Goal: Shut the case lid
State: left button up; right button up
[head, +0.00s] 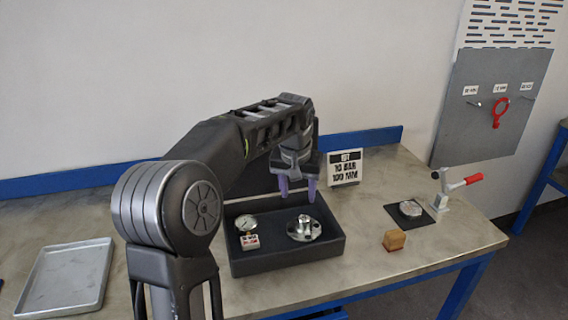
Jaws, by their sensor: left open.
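The dark case (290,262) stands open on the workbench. Its dark lid (255,180) is raised at the back, partly hidden by my left arm. Inside the case are a round gauge (246,223) with a small labelled block below it and a metal flanged part (304,229). My left gripper (297,194) is open, with purple fingers pointing down above the back part of the case, close to the raised lid. I cannot tell if it touches the lid. My right gripper is out of view.
A sign (345,167) stands behind the case. A wooden block (394,239), a dark mat (424,222) with a metal disc (411,208) and a red-handled clamp (450,186) are to the right. A metal tray (68,280) lies left. A grey panel (490,105) hangs on the wall.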

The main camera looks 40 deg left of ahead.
aim_at(257, 179)
jog(key=u, duration=1.45)
